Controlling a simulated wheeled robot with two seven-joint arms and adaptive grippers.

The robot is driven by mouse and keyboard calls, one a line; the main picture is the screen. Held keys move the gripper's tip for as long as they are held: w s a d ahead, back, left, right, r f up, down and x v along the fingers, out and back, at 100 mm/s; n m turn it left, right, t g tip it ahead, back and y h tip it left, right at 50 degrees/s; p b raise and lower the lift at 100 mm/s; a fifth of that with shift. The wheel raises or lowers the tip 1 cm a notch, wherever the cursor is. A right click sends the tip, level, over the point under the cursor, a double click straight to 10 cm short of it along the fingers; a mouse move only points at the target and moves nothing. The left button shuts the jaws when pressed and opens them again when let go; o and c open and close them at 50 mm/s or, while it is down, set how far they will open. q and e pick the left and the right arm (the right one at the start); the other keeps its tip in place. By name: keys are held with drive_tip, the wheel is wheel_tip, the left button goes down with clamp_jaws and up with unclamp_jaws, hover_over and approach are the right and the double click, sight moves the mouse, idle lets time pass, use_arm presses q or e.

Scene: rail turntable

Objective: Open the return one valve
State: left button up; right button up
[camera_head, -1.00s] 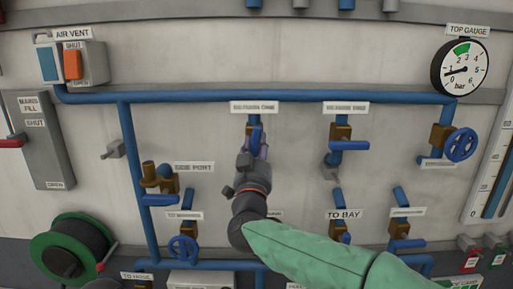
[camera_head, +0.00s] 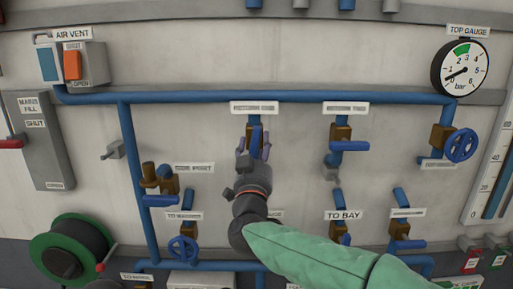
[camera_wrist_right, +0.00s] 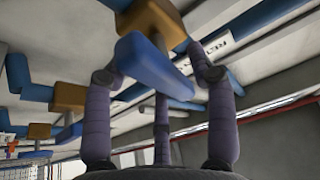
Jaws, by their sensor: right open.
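The return one valve has a brass body (camera_wrist_right: 156,22) and a blue lever (camera_wrist_right: 152,66), seen close in the right wrist view. In the head view its lever (camera_head: 256,137) hangs below a label too blurred to read fully, and seems in line with the vertical pipe. My right gripper (camera_head: 253,152) is right at this lever, its purple fingers spread open. In the wrist view the fingers (camera_wrist_right: 160,95) stand around the lever; whether any touches it I cannot tell. The hand hides what lies below the valve. My left gripper is not in view.
To the right, a similar valve has its blue lever (camera_head: 350,145) sideways. A blue handwheel (camera_head: 461,145) sits under the top gauge (camera_head: 460,68), which reads low. The side port valve (camera_head: 160,185) and a hose reel (camera_head: 72,252) are at left.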

drive_tip(key=v, duration=1.1)
drive_tip(key=shift+s+f, duration=0.2)
drive_tip(key=shift+s, duration=0.1)
